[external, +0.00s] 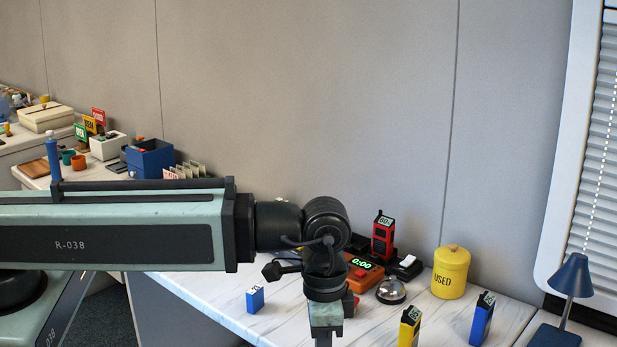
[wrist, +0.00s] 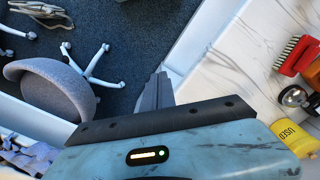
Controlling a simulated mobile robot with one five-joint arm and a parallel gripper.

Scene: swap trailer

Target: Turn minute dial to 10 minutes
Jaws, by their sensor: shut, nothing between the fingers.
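An orange-red timer box (external: 362,284) with a green display (external: 361,264) reading 0:00 stands on the marble counter, partly hidden behind my wrist. I cannot clearly make out its minute dial or where that dial points. My gripper (external: 323,339) hangs downward in front of and left of the timer, apart from it, with its tips cut off by the lower edge. In the wrist view my gripper's grey fingers (wrist: 155,92) are together and empty, over the floor beside the counter edge.
A grey chair (wrist: 45,85) stands on the dark floor.

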